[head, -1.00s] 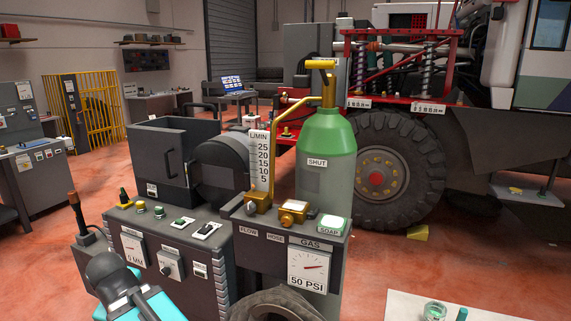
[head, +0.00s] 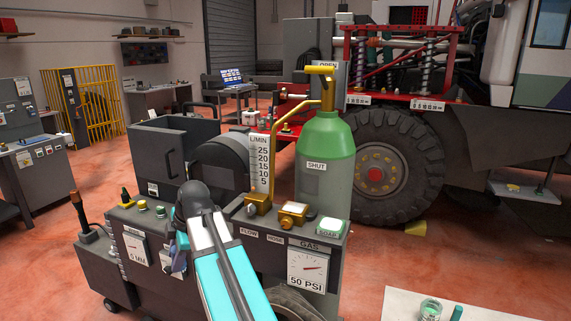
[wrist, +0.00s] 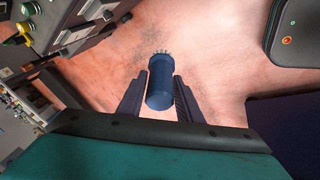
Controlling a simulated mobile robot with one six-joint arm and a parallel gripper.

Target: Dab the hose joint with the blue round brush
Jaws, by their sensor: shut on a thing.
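The blue round brush (wrist: 160,88) is between the two dark fingers of my gripper (wrist: 160,82) in the wrist view. Its pale bristle end points up the picture, away from my palm, over bare red floor. A yellow pipe (head: 283,122) runs from the green gas cylinder (head: 325,150) down to the flow gauge (head: 260,165) and brass fittings (head: 293,211). I cannot tell which fitting is the hose joint.
A soap pad or pot (head: 330,226) sits on the machine's right top. A white table (head: 400,305) with a green jar (head: 431,308) is at lower right. A truck wheel (head: 375,165) stands behind. Red floor (head: 450,245) is open at right.

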